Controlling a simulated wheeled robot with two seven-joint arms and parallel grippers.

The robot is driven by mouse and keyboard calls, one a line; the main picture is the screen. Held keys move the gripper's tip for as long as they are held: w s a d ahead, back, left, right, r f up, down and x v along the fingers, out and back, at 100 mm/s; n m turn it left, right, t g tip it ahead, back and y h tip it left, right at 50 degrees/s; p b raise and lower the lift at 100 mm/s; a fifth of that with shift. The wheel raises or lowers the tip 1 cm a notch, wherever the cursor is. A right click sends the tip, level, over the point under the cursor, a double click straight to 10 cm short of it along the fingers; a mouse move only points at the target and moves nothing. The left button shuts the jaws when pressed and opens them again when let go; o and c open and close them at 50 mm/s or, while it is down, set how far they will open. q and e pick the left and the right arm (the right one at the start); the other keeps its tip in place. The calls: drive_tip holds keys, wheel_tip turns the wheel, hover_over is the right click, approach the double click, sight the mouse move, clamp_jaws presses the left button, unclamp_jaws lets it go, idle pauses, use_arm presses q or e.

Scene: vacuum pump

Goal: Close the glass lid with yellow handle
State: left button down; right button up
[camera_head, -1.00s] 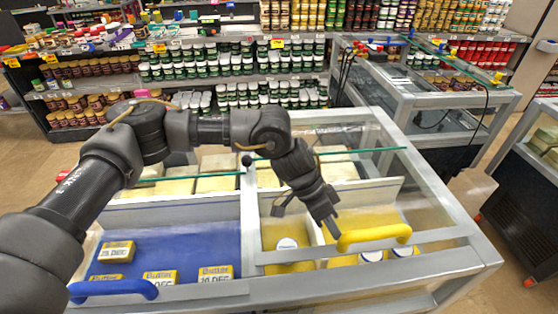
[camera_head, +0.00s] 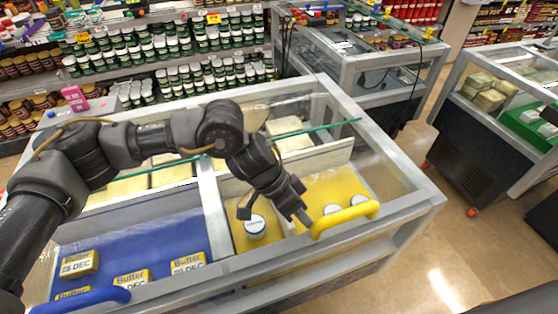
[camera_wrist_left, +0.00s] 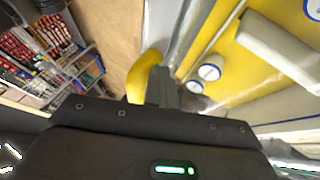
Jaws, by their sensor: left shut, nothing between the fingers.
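The glass lid (camera_head: 385,170) is a clear pane over the right half of the freezer chest, with a green far edge. Its yellow handle (camera_head: 345,217) sits at the chest's front rim. My left gripper (camera_head: 303,218) is shut and empty, its tip beside the left end of the handle. In the left wrist view, the handle (camera_wrist_left: 143,76) curves up beside the shut fingers (camera_wrist_left: 164,88). I cannot tell whether they touch. My right gripper is not in view.
The chest's left half has a blue floor with butter packs (camera_head: 188,262) and a blue handle (camera_head: 85,301). White-lidded tubs (camera_head: 255,226) stand in the yellow section. More chests (camera_head: 370,65) stand behind and right. The floor at lower right (camera_head: 430,265) is clear.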

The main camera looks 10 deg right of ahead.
use_arm(q)
drive_tip(key=b+v, duration=0.3)
drive_tip(key=v, duration=0.7)
drive_tip(key=shift+a+r, duration=0.2)
drive_tip(key=shift+r, duration=0.05)
drive_tip(key=shift+w, duration=0.1)
drive_tip(key=shift+d, duration=0.1)
